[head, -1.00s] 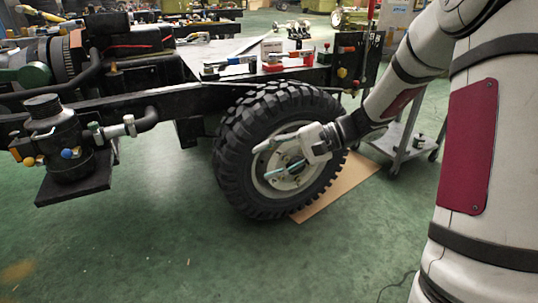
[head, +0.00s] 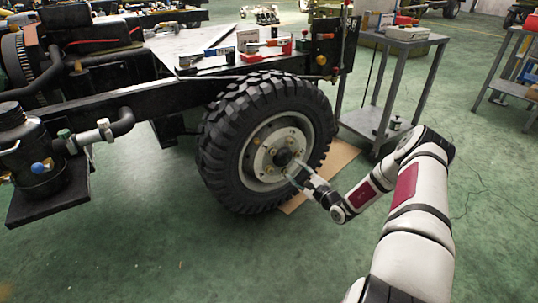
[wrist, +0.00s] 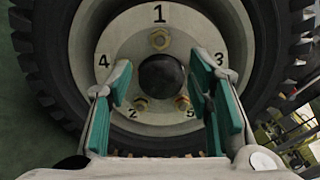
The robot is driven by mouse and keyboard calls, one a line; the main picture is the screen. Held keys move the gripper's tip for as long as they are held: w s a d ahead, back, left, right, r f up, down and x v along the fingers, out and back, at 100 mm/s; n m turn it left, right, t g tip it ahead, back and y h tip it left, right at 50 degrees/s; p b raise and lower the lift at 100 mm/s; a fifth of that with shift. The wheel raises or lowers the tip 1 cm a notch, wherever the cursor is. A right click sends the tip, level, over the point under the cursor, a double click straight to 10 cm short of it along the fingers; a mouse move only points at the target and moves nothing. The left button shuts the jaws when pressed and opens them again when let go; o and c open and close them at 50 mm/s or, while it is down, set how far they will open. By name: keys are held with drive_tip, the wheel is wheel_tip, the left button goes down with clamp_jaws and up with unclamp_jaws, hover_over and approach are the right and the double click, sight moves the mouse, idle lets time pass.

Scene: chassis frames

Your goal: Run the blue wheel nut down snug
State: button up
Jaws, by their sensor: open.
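The wheel (head: 225,150) has a black tyre and a pale disc (wrist: 128,45) with a dark centre hub (wrist: 161,77). The disc is numbered 1 to 5. Brass-coloured nuts or studs show by 1 (wrist: 160,39), by 2 (wrist: 141,104) and by 5 (wrist: 182,103). The spots by 3 and 4 are covered by my fingers. I cannot make out a blue nut in either view. My gripper (wrist: 160,80) is open and empty, its teal pads either side of the hub in the picture. In the head view my gripper (head: 300,172) is at the disc's lower right; contact cannot be told.
The black chassis frame (head: 150,93) runs above and left of the wheel. A flat brown sheet (head: 340,158) lies under the tyre. A grey trolley (head: 402,38) stands at right behind the wheel. Green floor in front is clear.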

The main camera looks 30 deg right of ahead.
drive_tip(key=b, duration=0.6)
approach(274, 152)
drive_tip(key=w, duration=0.8)
drive_tip(key=shift+a+f, duration=0.1)
drive_tip(key=shift+a, duration=0.25)
